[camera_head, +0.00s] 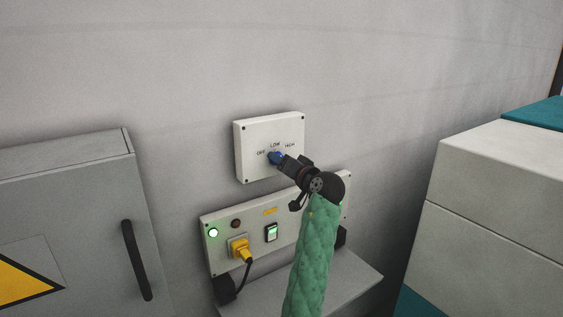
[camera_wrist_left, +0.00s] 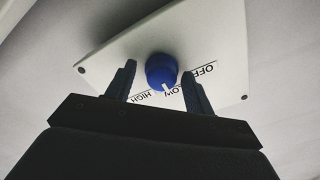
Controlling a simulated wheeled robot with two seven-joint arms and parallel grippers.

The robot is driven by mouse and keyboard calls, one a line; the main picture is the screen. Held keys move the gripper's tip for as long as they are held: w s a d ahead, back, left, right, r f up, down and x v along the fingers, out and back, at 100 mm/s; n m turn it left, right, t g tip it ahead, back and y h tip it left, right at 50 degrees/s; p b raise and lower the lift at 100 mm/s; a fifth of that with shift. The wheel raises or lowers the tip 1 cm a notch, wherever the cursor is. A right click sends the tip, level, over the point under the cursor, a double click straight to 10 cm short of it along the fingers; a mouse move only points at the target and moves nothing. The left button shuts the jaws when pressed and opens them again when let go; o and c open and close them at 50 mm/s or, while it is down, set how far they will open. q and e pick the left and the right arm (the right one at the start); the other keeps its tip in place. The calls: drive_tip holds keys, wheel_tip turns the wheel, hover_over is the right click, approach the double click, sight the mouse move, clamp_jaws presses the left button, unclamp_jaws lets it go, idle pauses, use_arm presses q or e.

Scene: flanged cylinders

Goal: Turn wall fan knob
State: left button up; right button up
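A white wall plate (camera_head: 251,133) carries a blue knob (camera_head: 276,157) with the printed labels OFF, LOW and HIGH. In the left wrist view the blue knob (camera_wrist_left: 161,70) has a white pointer mark, which points near LOW. My left gripper (camera_head: 283,160) is at the plate, in front of the knob, and its arm partly hides the panel below. In the left wrist view my left gripper (camera_wrist_left: 158,88) is open, with one finger on each side of the knob and visible gaps between. My right gripper is out of view.
Below the plate is a panel (camera_head: 209,254) with a green light (camera_head: 213,232), a yellow plug (camera_head: 239,247) and a lit switch (camera_head: 271,232). A grey cabinet (camera_head: 70,165) stands at left. Pale boxes (camera_head: 495,180) stand at right. A grey ledge (camera_head: 262,300) lies below.

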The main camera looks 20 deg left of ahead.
use_arm(q)
drive_tip(key=shift+o, duration=1.1)
drive_tip(key=shift+r, duration=0.15)
drive_tip(key=m, duration=1.5)
drive_tip(key=shift+c, duration=0.2)
